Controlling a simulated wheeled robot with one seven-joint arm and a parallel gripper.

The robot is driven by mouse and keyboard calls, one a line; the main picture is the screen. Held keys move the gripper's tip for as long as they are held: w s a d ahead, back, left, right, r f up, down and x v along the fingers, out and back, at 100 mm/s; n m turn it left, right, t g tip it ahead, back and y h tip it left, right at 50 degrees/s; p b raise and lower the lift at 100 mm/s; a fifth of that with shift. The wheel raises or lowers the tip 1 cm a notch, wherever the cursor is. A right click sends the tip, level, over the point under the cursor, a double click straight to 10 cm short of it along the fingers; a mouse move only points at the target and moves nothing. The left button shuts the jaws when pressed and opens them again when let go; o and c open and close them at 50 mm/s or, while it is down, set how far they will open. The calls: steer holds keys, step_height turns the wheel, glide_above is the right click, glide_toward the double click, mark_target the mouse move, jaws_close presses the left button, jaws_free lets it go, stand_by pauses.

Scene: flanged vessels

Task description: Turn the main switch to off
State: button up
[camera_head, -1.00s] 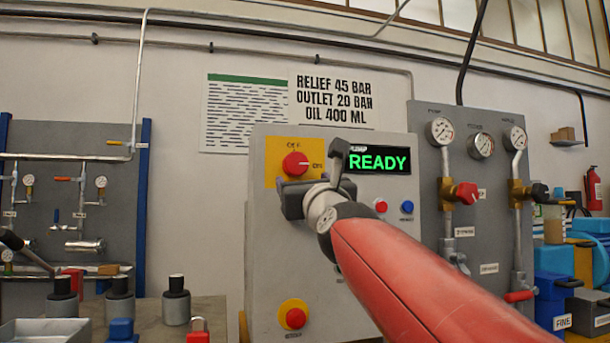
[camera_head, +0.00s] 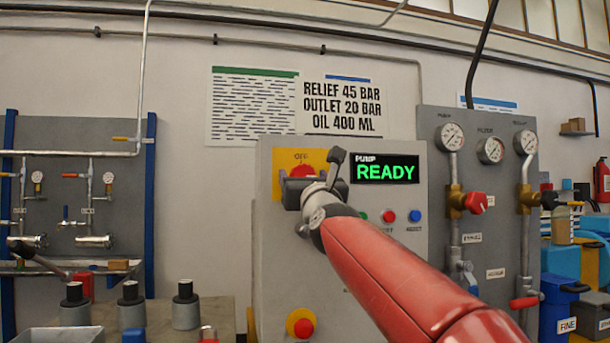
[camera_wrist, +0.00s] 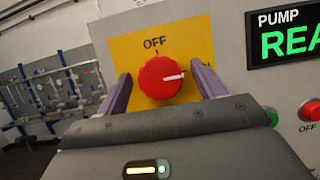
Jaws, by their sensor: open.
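The main switch is a round red knob (camera_wrist: 161,78) on a yellow plate (camera_wrist: 205,38) marked OFF above it. In the wrist view its white pointer line points right, away from the OFF mark. My gripper (camera_wrist: 163,88) is open, with one purple finger on each side of the knob; I cannot tell whether they touch it. In the head view my gripper (camera_head: 302,180) covers most of the knob (camera_head: 303,169), and only its top shows below the OFF label.
The grey control box bears a display (camera_head: 384,168) reading PUMP READY, a red button (camera_head: 387,215), a blue button (camera_head: 414,215) and a red stop button (camera_head: 303,327) on yellow. A gauge panel (camera_head: 437,240) stands at right. Dark-topped cylinders (camera_head: 185,306) stand on the bench at left.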

steer(key=c, duration=1)
